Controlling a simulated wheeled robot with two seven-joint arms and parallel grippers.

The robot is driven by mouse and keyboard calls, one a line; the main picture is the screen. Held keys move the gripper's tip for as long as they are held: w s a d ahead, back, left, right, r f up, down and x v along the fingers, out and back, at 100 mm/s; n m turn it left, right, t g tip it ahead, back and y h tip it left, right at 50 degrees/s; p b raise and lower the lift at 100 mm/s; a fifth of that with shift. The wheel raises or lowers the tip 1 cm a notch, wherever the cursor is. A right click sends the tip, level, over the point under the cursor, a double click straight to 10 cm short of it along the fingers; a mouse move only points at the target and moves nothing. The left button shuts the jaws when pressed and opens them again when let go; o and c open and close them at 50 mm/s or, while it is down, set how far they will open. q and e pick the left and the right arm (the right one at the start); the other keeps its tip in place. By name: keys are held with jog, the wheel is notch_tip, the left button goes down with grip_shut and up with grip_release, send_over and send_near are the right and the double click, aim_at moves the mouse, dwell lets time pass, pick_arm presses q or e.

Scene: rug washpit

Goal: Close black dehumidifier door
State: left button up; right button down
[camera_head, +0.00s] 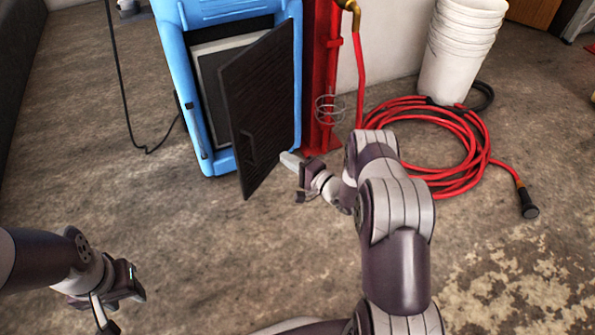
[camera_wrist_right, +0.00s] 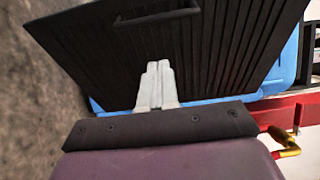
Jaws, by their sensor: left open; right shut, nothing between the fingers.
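The black dehumidifier door (camera_head: 262,105) stands partly open on the front of the blue dehumidifier (camera_head: 183,60). A grey inner panel (camera_head: 207,75) shows behind it to the left. My right gripper (camera_head: 287,159) is shut and empty, with its tips at the lower right edge of the door. In the right wrist view the shut fingers (camera_wrist_right: 157,75) lie over the door's ribbed face (camera_wrist_right: 215,60), below its handle (camera_wrist_right: 155,17). I cannot tell whether they touch. My left gripper (camera_head: 118,305) is open at the lower left, well away from the door.
A red post (camera_head: 322,90) stands right beside the dehumidifier. A coiled red hose (camera_head: 450,165) lies on the floor to the right, near stacked white buckets (camera_head: 455,50). A black cable (camera_head: 122,95) runs down on the left. The floor in front is clear.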

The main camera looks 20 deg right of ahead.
pick_arm(q)
notch_tip(320, 180, down, 4)
jog(key=b, duration=0.3)
jog(key=shift+f, duration=0.25)
pick_arm(e)
jog(key=w+a, duration=0.4)
jog(key=a, duration=0.1)
jog(key=shift+w+a, duration=0.2)
jog(key=shift+w, duration=0.05)
